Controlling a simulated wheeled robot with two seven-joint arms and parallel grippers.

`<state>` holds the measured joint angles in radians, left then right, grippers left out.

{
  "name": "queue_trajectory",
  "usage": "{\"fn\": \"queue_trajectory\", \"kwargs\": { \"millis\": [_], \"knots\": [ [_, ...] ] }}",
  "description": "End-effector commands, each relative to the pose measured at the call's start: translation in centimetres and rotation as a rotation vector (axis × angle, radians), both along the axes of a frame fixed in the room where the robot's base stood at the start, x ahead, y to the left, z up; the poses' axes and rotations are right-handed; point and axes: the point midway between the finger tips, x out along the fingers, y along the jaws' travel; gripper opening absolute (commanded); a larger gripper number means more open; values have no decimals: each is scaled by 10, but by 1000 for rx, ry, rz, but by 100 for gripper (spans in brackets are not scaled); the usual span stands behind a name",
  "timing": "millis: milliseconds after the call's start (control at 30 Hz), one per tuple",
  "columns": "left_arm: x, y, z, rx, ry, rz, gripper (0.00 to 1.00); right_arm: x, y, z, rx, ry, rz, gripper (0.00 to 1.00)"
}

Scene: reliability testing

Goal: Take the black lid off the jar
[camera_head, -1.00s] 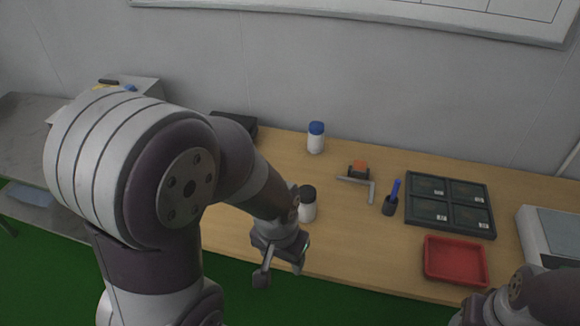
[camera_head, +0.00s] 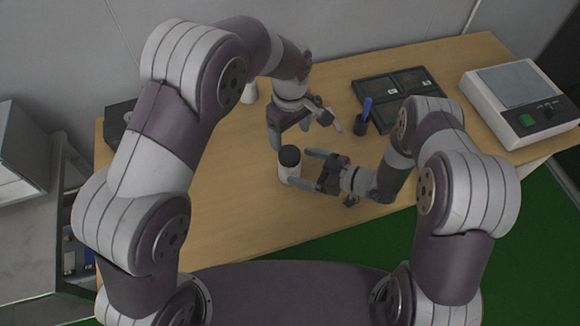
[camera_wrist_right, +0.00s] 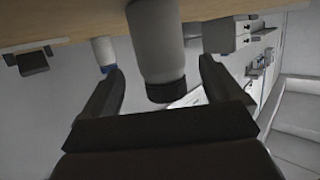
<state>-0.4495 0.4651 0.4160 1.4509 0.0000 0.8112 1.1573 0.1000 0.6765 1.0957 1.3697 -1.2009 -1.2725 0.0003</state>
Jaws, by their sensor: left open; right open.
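The white jar (camera_head: 289,173) stands upright on the table with its black lid (camera_head: 289,156) on. My right gripper (camera_head: 303,169) is open, its fingers level and pointing left at the jar. The right wrist view looks upside down; there the jar (camera_wrist_right: 157,45) and its lid (camera_wrist_right: 166,92) appear between the two spread fingers (camera_wrist_right: 158,85). Whether the fingers touch the jar cannot be told. My left gripper (camera_head: 305,136) is open and empty, pointing down just behind the jar and above it, apart from the lid.
A white bottle (camera_head: 249,93) stands at the back; its blue cap (camera_wrist_right: 107,68) shows in the right wrist view. A blue marker (camera_head: 367,105) stands in a dark holder (camera_head: 361,125). A black tray (camera_head: 433,84) and a scale (camera_head: 488,107) lie right. The table's left front is clear.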

Motion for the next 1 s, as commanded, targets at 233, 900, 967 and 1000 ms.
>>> {"fn": "queue_trajectory", "kwargs": {
  "millis": [233,900,967,1000],
  "knots": [
    [0,0,1,-1,-1,-1,80,18,36,-12,-1,0,1,94],
    [0,0,1,0,-1,-6,80,22,42,-15,-1,0,-1,0],
    [0,0,1,0,-1,-43,80,22,42,-15,-2,0,-2,0],
    [0,0,1,-1,-1,-94,80,22,42,-15,-2,0,-2,0]
  ]
}}
